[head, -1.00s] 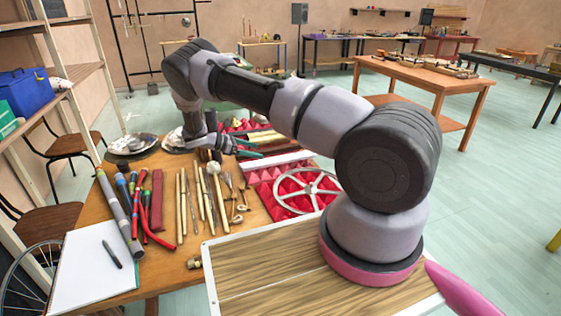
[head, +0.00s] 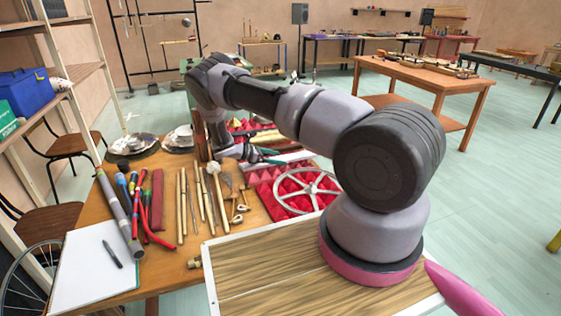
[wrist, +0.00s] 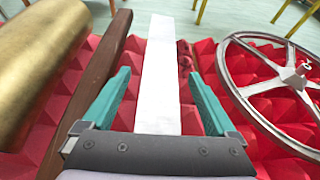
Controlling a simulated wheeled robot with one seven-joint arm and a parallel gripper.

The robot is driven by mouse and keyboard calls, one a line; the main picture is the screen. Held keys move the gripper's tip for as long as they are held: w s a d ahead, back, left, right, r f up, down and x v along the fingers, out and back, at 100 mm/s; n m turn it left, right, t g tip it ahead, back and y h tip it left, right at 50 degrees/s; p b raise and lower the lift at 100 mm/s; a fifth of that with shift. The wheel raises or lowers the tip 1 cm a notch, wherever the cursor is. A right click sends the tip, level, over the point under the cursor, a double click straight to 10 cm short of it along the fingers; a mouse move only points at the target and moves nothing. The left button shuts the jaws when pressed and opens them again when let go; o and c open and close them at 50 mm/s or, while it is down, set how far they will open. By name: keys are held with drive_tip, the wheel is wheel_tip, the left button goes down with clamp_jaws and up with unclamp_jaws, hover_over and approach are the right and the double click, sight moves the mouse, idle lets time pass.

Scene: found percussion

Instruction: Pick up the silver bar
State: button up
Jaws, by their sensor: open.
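The silver bar (wrist: 160,75) is a flat, pale strip lying lengthwise through the middle of the wrist view. In the head view its pale end (head: 292,157) shows to the right of my gripper. My gripper (wrist: 158,77) is open, with one teal finger on each side of the bar and visible gaps between fingers and bar. The near end of the bar is hidden behind the gripper body. I cannot tell how far the fingertips are above the foam. In the head view my gripper (head: 268,156) is over the far part of the table, partly side-on.
Red pyramid foam (wrist: 210,110) lies under the bar. A dark wooden bar (wrist: 93,85) and a brass cylinder (wrist: 35,65) are on the left. A spoked metal wheel (wrist: 297,78) is close on the right. Sticks and mallets (head: 182,205) cover the table's left part.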

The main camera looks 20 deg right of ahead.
clamp_jaws()
idle(0.3)
